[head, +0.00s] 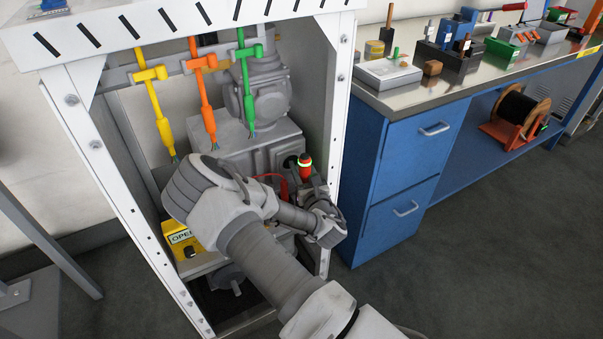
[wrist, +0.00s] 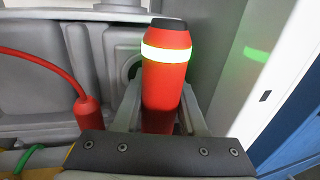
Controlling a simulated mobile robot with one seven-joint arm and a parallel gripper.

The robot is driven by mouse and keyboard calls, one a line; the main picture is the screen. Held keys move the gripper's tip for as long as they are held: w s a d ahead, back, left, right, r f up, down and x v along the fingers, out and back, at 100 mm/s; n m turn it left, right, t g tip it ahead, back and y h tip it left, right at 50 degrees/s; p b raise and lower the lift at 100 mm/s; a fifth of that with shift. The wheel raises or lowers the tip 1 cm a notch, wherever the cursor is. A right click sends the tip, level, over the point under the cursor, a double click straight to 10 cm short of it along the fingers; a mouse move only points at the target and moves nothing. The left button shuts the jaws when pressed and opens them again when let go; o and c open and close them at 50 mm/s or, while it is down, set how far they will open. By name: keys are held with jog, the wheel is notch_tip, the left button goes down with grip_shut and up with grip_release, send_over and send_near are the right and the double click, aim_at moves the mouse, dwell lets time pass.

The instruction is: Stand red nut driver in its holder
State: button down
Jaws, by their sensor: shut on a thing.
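The red nut driver (head: 305,166) has a red handle with a bright pale band and a dark end. It stands roughly upright inside the open white cabinet, near its right side wall. My gripper (head: 308,186) is shut on it, and in the wrist view the grey fingers (wrist: 160,112) are on both sides of the red handle (wrist: 166,78). The lower part of the driver is hidden by my gripper and arm. I cannot tell whether its tip touches anything, and no holder for it can be made out clearly.
Yellow (head: 159,105), orange (head: 204,95) and green (head: 246,80) cables hang in the cabinet. A red cable plug (wrist: 89,115) is left of the driver. A yellow OPEN box (head: 184,243) sits low. The blue workbench (head: 385,170) at right carries several tool blocks (head: 450,58).

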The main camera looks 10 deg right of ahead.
jog(key=shift+f, duration=0.45)
jog(key=shift+f, duration=0.15)
jog(key=shift+c, duration=2.3)
grip_release()
jog(key=shift+r, duration=0.35)
jog(key=s+d+p, duration=0.1)
jog(key=s+p, duration=0.1)
jog(key=s, duration=1)
jog(key=shift+f, duration=0.15)
